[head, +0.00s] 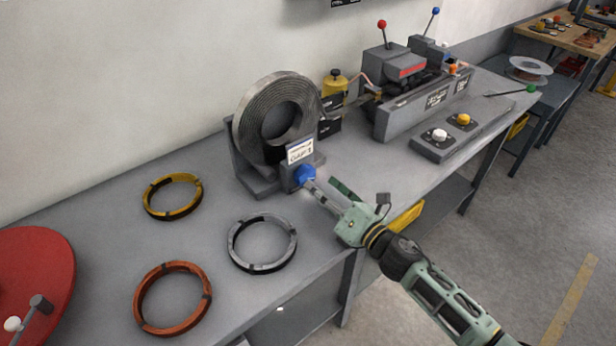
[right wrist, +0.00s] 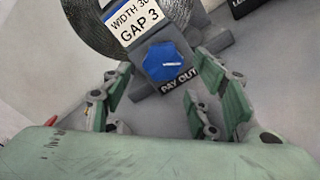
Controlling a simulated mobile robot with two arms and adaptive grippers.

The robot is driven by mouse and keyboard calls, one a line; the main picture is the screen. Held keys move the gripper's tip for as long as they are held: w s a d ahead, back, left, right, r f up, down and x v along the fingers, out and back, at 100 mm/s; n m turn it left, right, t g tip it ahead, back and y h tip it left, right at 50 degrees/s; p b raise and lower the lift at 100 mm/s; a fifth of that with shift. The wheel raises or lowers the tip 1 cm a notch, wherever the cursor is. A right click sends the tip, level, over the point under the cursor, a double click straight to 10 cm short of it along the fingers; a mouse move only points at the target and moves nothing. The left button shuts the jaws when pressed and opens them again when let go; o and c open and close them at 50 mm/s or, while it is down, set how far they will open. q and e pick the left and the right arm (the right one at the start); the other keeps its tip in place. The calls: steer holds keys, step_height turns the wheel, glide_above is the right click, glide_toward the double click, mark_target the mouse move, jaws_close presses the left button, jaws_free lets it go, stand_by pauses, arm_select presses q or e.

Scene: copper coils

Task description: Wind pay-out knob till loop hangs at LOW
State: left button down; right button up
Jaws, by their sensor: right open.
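The blue pay-out knob (head: 305,175) sits on the front of the coil stand, under a white label. In the right wrist view the knob (right wrist: 163,62) shows above a "PAY OUT" plate (right wrist: 178,80), and the label reads "GAP 3". My right gripper (head: 318,188) reaches in from the lower right, close to the knob. In the right wrist view its fingers (right wrist: 160,85) are spread to either side of the knob, which is beyond them; I cannot tell if they touch it. The grey strip coil (head: 245,122) stands upright on the stand. No LOW mark is readable. My left gripper is not visible.
Yellow (head: 160,212), grey (head: 240,262) and copper (head: 142,312) rings lie on the grey bench (head: 100,225). A red disc (head: 45,260) is at the left edge. A machine with levers (head: 400,118) and a button panel (head: 455,140) stand to the right.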

mark_target(307, 178)
steer(key=x, duration=0.4)
steer(key=shift+w, duration=0.1)
steer(key=shift+w+a, duration=0.35)
steer(key=shift+w, duration=0.05)
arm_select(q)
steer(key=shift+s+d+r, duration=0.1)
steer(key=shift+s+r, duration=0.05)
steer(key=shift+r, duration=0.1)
arm_select(e)
steer(key=shift+c, duration=0.9)
steer(key=c, duration=0.9)
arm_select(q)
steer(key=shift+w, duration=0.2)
